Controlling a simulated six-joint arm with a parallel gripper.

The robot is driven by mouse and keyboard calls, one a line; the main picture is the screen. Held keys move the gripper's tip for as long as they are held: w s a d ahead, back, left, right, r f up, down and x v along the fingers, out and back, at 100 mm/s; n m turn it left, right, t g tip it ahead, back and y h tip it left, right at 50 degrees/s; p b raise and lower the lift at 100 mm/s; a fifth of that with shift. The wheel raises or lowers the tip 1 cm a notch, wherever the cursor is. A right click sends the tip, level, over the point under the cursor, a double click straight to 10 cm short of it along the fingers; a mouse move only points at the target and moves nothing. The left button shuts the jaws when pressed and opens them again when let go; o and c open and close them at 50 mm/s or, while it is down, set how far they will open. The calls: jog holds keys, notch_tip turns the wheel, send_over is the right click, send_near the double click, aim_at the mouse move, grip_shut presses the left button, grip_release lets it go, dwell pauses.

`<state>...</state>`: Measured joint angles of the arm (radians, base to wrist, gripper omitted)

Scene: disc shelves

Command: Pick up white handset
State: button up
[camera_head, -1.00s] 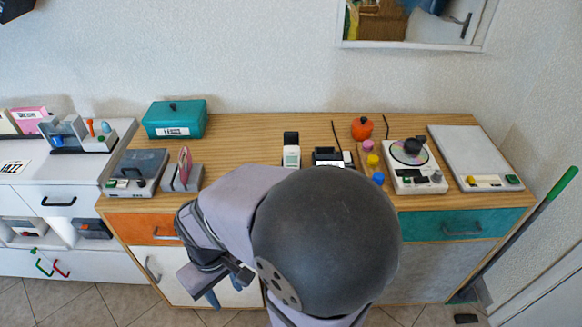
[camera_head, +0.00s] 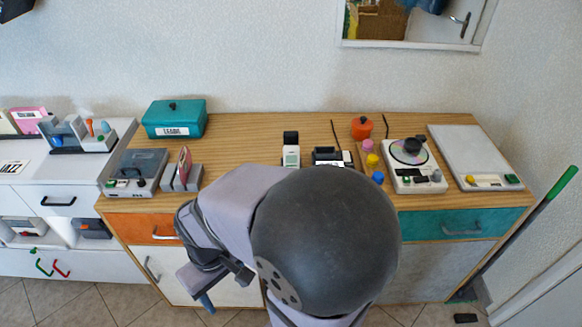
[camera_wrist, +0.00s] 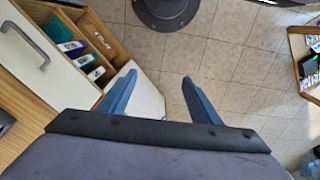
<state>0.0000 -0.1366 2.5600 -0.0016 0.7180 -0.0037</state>
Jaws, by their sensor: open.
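A white handset (camera_head: 291,156) with a small greenish screen and a dark top stands near the middle of the wooden cabinet top in the head view. It does not show in the wrist view. My arm covers the front middle of the cabinet top.
Right of the handset is a dark device (camera_head: 332,156) with a cord. A disc player (camera_head: 413,165), an orange pot (camera_head: 361,128) and colored knobs stand further right. A teal box (camera_head: 174,119) and a grey player (camera_head: 137,173) are left.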

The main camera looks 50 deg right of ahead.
jog(key=shift+w+d, duration=0.1)
jog(key=w+d+m+t+h+b, duration=0.2)
jog(key=w+d+t+b, duration=0.2)
jog(key=w+d, duration=0.45)
notch_tip(320, 180, up, 18)
jog(key=m+t+h+b, duration=0.3)
jog(key=t+h+b, duration=0.6)
jog(key=t+b, duration=0.1)
send_over(292, 167)
jog(key=s+a, duration=0.1)
jog(key=a, duration=0.1)
jog(key=f+m+b, duration=0.1)
jog(key=f+b, duration=0.2)
jog(key=f, duration=0.1)
jog(key=s+f+m+h+b, duration=0.1)
jog(key=f+b, duration=0.2)
jog(key=f, duration=0.2)
jog(key=a+f+m+g+b, duration=0.1)
jog(key=f+b, duration=0.3)
jog(key=shift+s+f+m+h, duration=0.15)
jog(key=shift+f+m+h, duration=0.15)
jog(key=shift+s+f+b, duration=0.15)
jog(key=shift+f+b, duration=0.2)
jog(key=shift+f, duration=0.2)
jog(key=shift+d, duration=0.1)
jog(key=shift+r, duration=0.1)
